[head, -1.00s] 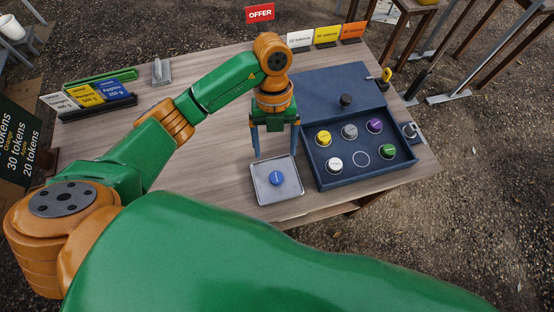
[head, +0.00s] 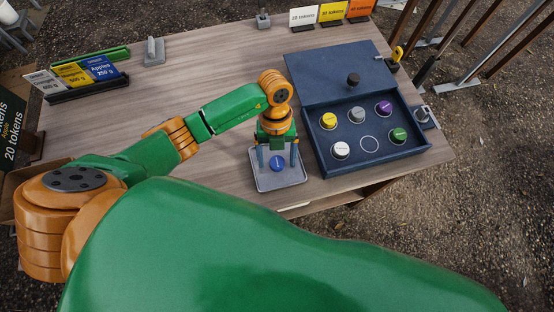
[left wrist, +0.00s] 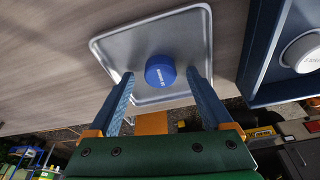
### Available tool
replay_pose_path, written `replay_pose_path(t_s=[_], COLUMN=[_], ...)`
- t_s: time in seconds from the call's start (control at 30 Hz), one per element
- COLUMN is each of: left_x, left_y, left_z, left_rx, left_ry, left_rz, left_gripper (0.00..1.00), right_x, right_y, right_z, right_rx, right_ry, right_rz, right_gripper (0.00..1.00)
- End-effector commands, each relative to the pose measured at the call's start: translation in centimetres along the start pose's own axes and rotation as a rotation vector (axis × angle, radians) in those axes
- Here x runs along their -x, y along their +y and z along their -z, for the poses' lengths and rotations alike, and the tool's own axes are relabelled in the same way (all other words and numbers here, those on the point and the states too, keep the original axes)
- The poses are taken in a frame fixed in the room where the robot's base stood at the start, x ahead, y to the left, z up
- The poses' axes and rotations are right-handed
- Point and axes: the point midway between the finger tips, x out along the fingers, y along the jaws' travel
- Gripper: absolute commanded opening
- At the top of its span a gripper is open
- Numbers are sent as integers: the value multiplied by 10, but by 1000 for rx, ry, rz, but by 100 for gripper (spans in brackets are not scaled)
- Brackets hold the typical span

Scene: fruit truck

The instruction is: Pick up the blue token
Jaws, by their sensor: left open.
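The round blue token (head: 277,163) lies on a small grey tray (head: 279,183) near the table's front edge. In the left wrist view the blue token (left wrist: 160,71) sits near the middle of the grey tray (left wrist: 122,47). My left gripper (head: 277,163) is open and empty over the tray, with its blue fingers pointing down on either side of the token. In the left wrist view the fingers of the left gripper (left wrist: 160,80) are apart, and the token shows between and beyond their tips. I cannot tell the exact height left. My right gripper is not in view.
A dark blue box (head: 376,169) right of the tray holds yellow, grey, purple, white and green tokens and one empty white ring. Its lid with a knob (head: 353,80) lies behind. Coloured signs (head: 332,12) stand at the back. The table (head: 215,60) is clear left of the tray.

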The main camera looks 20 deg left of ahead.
Motion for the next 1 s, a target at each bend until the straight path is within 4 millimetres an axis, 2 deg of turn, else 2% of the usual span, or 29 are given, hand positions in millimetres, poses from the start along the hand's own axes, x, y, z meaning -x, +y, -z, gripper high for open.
replay_pose_path(t_s=[0.17,0.4,0.47,0.5,0.77,0.87,0.97,1.0], left_x=[-1,0,0,0,2,10,27,36], left_y=[0,0,0,0,-1,-1,-1,-9], left_z=[0,0,0,0,0,2,6,9], left_rx=[0,0,0,0,-1,-2,-3,-5], left_ry=[0,0,0,0,-1,-3,-6,-5], left_rz=[1,1,1,1,2,3,4,7], left_gripper=[84,19,3,0,0,0,0,0], right_x=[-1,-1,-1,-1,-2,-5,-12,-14], right_y=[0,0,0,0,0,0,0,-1], right_z=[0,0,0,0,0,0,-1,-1], right_rx=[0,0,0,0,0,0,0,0], right_ry=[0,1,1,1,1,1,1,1], right_rz=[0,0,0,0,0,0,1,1], right_gripper=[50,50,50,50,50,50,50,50])
